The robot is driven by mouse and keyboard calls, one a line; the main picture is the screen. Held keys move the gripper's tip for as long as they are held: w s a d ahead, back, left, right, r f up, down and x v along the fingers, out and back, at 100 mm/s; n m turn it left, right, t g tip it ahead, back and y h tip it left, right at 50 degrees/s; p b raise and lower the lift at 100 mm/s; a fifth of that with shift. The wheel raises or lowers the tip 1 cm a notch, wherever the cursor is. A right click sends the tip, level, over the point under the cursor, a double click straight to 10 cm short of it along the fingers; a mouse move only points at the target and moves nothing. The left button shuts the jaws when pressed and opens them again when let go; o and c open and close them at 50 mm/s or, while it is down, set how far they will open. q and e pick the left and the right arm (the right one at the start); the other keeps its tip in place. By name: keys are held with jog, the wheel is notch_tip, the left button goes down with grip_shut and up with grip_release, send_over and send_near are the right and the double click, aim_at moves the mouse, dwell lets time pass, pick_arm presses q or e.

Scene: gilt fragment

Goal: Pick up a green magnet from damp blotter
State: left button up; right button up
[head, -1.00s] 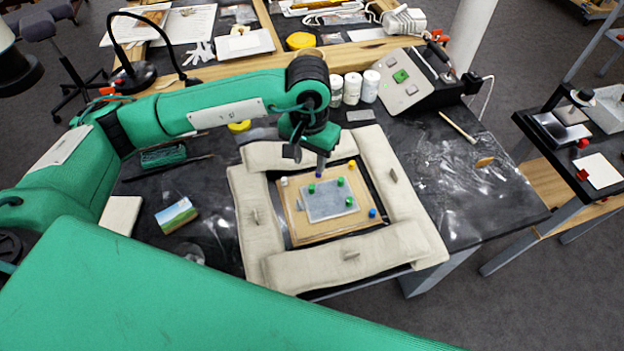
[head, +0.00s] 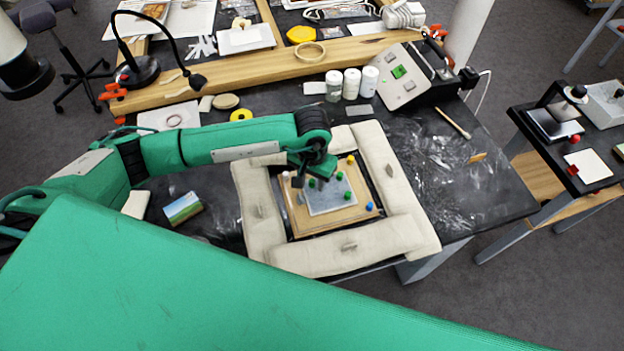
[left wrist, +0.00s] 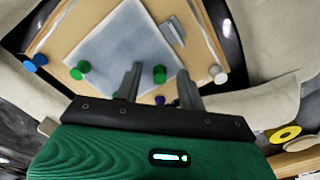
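The pale grey damp blotter (head: 325,200) lies on a wooden board, with several green magnets on it. In the head view one green magnet (head: 340,175) is at its far edge and another (head: 347,195) nearer its right side. My left gripper (head: 299,182) is low over the blotter's left side, partly hidden by its wrist. In the left wrist view its fingers (left wrist: 159,72) are open, with a green magnet (left wrist: 160,74) showing between them; I cannot tell whether they reach its height. Other green magnets (left wrist: 80,69) show to the left. My right gripper is out of view.
Padded beige weights (head: 395,185) frame the board (head: 352,212). A blue magnet (head: 370,206) and a yellow magnet (head: 351,158) sit off the blotter; a purple magnet (left wrist: 160,100) is close to the fingers. White bottles (head: 352,84) stand behind. The dark tabletop at right is mostly clear.

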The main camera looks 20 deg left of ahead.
pick_arm(q)
jog(key=shift+c, duration=0.4)
grip_shut()
